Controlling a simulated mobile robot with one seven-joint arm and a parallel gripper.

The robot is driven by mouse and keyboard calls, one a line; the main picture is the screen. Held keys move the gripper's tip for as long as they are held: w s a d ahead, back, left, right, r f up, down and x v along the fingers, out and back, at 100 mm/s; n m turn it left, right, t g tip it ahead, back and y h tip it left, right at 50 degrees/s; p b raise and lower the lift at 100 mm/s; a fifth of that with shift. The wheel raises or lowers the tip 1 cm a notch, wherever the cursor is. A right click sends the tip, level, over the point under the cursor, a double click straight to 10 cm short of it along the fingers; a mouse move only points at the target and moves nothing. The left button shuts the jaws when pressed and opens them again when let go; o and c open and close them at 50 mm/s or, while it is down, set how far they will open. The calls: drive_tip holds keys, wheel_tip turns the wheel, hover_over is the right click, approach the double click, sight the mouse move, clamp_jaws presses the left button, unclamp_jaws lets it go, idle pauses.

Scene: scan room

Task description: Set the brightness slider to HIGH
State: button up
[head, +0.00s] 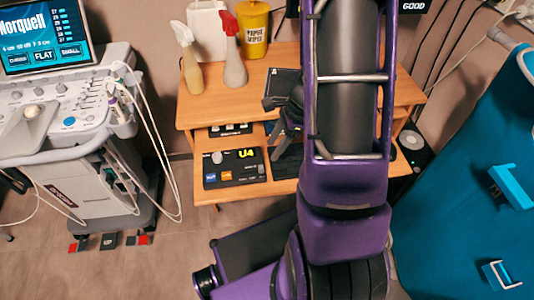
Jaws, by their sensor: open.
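I cannot make out a slider marked brightness. A black control panel (234,168) marked U4, with a round grey knob and blue and orange labels, lies on the lower shelf of the wooden cart. The scanner console (60,112) at the left also carries rows of small controls, too small to read. My gripper (270,128) is open and empty, in front of the cart's upper shelf edge, above and to the right of the U4 panel. My arm hides the right part of the cart.
Two spray bottles, one white-topped (186,58) and one red-topped (232,50), and a yellow wipes tub (253,30) stand on the upper shelf (205,108). A teal couch (470,150) fills the right. Cables hang from the scanner; floor between scanner and cart is partly clear.

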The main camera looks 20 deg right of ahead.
drive_tip(key=w+p+v, duration=0.1)
drive_tip(key=v, duration=0.7)
drive_tip(key=shift+s+d+r, duration=0.15)
drive_tip(key=shift+s+r, duration=0.15)
drive_tip(key=shift+s, duration=0.25)
